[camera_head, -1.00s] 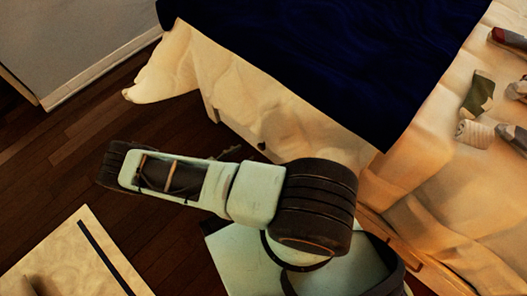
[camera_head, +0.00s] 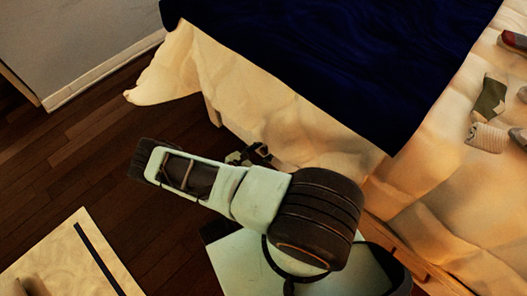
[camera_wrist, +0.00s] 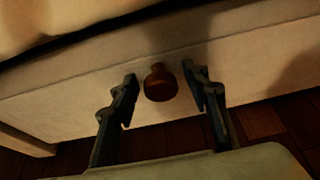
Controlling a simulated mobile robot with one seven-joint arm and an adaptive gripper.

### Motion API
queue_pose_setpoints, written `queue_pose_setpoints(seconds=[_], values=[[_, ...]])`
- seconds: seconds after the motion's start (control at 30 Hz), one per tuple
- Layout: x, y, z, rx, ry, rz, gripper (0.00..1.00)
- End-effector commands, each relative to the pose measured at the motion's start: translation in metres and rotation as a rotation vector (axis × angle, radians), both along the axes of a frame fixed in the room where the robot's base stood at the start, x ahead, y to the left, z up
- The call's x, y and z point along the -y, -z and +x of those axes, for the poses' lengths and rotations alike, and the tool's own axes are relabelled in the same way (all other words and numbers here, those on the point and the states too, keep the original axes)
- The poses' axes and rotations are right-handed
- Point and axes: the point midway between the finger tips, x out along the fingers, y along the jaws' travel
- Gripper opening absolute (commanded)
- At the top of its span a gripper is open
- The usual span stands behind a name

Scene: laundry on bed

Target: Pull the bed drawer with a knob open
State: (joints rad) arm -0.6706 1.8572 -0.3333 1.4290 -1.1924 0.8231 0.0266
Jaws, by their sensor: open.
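The bed drawer (camera_wrist: 60,110) shows in the wrist view as a pale front panel below the bedding, with a round reddish-brown knob (camera_wrist: 160,83) near its middle. My gripper (camera_wrist: 160,88) is open, one finger left of the knob and one right of it, with a gap on each side. I cannot tell how far the fingertips reach past the knob in depth. A dark gap runs along the top of the drawer front. In the head view my gripper (camera_head: 250,152) is at the bed's side, partly hidden by my arm; the knob is hidden there.
The bed carries a dark blue blanket (camera_head: 330,60) and a cream sheet (camera_head: 255,105) that hangs over the side. Several rolled socks (camera_head: 487,136) lie on it at right. Dark wooden floor (camera_head: 90,150) is clear at left. A pale board (camera_head: 60,265) lies at lower left.

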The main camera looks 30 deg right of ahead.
Motion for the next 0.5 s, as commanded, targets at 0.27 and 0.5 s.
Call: queue_pose_setpoints(seconds=[0.27, 0.5], values=[[-0.0001, -0.0002, -0.0001, 0.001, 0.000, 0.000, 0.33], [-0.0002, -0.0002, -0.0002, 0.001, 0.001, 0.000, 0.06]])
